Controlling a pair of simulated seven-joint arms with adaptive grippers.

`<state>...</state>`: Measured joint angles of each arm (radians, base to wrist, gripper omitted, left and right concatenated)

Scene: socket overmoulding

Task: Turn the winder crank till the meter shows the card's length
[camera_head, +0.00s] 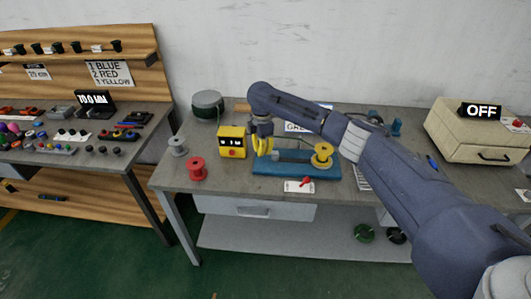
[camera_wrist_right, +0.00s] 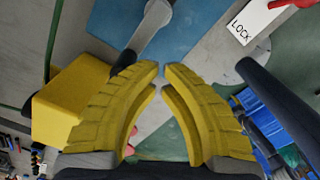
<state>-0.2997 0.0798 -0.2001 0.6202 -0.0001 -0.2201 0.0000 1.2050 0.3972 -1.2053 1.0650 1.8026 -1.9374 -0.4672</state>
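The winder has a blue base (camera_head: 265,169) on the grey bench, with a yellow spool (camera_head: 322,154) at its right end. In the right wrist view a grey crank arm (camera_wrist_right: 152,28) crosses the blue base, with a dark handle (camera_wrist_right: 122,62) near the left finger. The yellow meter (camera_head: 231,142) stands left of the winder; its display is too small to read. A white card (camera_head: 297,127) reading "GRE…" is partly hidden behind my right arm. My right gripper (camera_head: 262,146) is over the winder's left end, fingertips slightly apart and empty. My left gripper is not in view.
A LOCK card (camera_head: 299,186) with a red lever lies in front of the winder. A beige box (camera_head: 478,132) marked OFF is at right.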

